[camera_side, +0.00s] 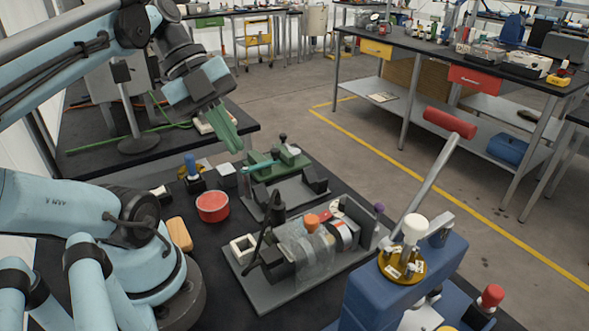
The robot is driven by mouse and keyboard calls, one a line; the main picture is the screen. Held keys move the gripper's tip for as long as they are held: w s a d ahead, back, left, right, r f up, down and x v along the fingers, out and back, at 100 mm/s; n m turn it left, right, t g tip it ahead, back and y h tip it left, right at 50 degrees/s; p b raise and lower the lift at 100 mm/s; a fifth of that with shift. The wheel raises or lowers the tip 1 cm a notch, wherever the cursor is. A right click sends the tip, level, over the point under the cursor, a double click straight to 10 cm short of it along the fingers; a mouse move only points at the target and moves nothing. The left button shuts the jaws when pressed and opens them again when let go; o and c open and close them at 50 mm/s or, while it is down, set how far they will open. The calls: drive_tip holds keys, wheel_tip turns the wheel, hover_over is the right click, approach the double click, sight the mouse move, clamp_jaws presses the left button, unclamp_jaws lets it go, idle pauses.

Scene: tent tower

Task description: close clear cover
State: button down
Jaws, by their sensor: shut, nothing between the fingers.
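The clear cover (306,258) is a transparent box-like piece on a grey machine plate (265,299) in the lower middle of the view. An orange knob (312,223) sits at its top. I cannot tell for sure whether the cover is open or shut, as its edges are faint against the parts behind it. My gripper (231,143) has green fingers and hangs at the upper left, above the table and well away from the cover. Its fingers are together and hold nothing.
A red round container (212,207) and a tan block (179,234) lie left of the machine. A green fixture (276,163) stands behind it. A blue lever press (388,300) with a long red-handled lever (450,123) rises at the right.

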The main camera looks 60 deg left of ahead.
drive_tip(key=m, duration=0.1)
approach(305, 236)
drive_tip(key=shift+m+h, duration=0.3)
drive_tip(key=f, duration=0.1)
drive_tip(key=s+f, duration=0.1)
drive_tip(key=d+f, duration=0.1)
drive_tip(key=f, duration=0.1)
drive_tip(key=shift+s, duration=0.35)
drive_tip(key=shift+w+d, duration=0.3)
drive_tip(key=shift+w, duration=0.35)
drive_tip(key=shift+w+d, duration=0.3)
drive_tip(key=shift+w, duration=0.35)
drive_tip(key=shift+w, duration=0.1)
drive_tip(key=shift+w, duration=4.65)
